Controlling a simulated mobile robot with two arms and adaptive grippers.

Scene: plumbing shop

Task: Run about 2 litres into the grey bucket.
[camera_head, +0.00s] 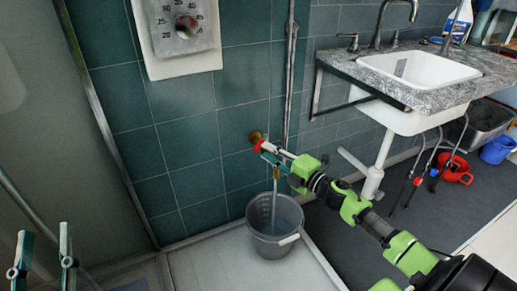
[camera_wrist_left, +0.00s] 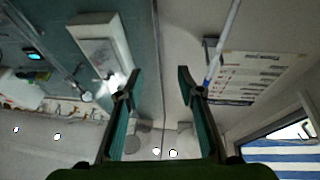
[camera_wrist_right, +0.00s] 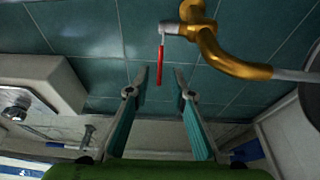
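The grey bucket (camera_head: 265,241) stands upright on the pale tray floor below the wall tap (camera_head: 257,137). A stream of water (camera_head: 275,190) runs down into it; I cannot read the level inside. In the right wrist view the brass tap (camera_wrist_right: 225,58) has a red lever (camera_wrist_right: 161,65) pointing down toward my gripper. My right gripper (camera_head: 268,152) is open at the tap. Its fingertips, clear in the right wrist view (camera_wrist_right: 160,78), are either side of the lever, with gaps. My left gripper (camera_head: 43,240) is open and empty at the lower left, far from the bucket.
A dial panel (camera_head: 182,30) hangs on the tiled wall above left, and a vertical pipe (camera_head: 290,70) runs beside the tap. A sink (camera_head: 420,68) stands at the right, with a red bucket (camera_head: 455,168) and a blue bucket (camera_head: 497,149) below. The tray left of the grey bucket is clear.

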